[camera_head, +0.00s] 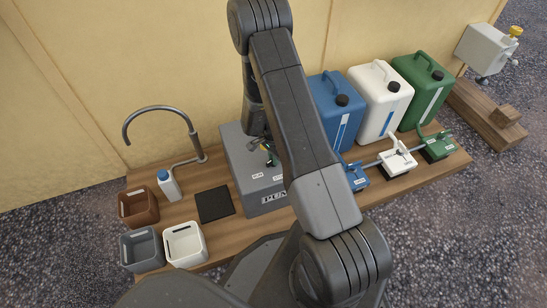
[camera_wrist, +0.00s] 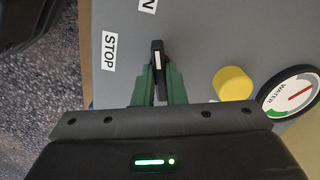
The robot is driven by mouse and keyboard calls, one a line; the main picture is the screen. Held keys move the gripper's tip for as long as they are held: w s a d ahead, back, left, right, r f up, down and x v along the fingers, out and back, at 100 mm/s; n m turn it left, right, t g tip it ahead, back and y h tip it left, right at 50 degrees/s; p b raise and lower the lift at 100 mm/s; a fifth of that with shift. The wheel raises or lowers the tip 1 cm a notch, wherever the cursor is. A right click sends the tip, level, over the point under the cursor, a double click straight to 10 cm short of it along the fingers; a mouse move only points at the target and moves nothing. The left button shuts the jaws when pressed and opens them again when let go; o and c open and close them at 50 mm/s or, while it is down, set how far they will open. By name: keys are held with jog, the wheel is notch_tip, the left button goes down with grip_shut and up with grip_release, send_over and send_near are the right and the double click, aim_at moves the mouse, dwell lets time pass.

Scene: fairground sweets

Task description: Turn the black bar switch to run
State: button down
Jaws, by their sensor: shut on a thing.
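The black bar switch (camera_wrist: 157,56) stands on the grey pump box (camera_wrist: 205,45), with a white line along it. In the wrist view the bar lies nearly upright in the picture. Its visible end points up toward a label ending in N (camera_wrist: 148,5), cut by the frame edge. The STOP label (camera_wrist: 109,50) is to its left. My gripper (camera_wrist: 159,82) has its green fingers closed on either side of the bar. In the head view the pump box (camera_head: 240,160) is partly covered by my arm, and the switch is hard to make out.
A yellow knob (camera_wrist: 232,84) and a water gauge (camera_wrist: 290,92) sit right of the switch. Blue (camera_head: 335,105), white (camera_head: 380,95) and green (camera_head: 423,85) canisters stand to the right of the box. A white bottle (camera_head: 169,186) and small bins (camera_head: 185,243) are to its left.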

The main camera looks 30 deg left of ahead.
jog(key=c, duration=1.5)
grip_release()
notch_tip(320, 180, up, 14)
jog(key=p, duration=0.3)
jog(key=shift+f+p, duration=0.1)
jog(key=shift+p, duration=0.3)
notch_tip(320, 180, down, 14)
jog(key=b, duration=0.3)
jog(key=shift+b, duration=0.4)
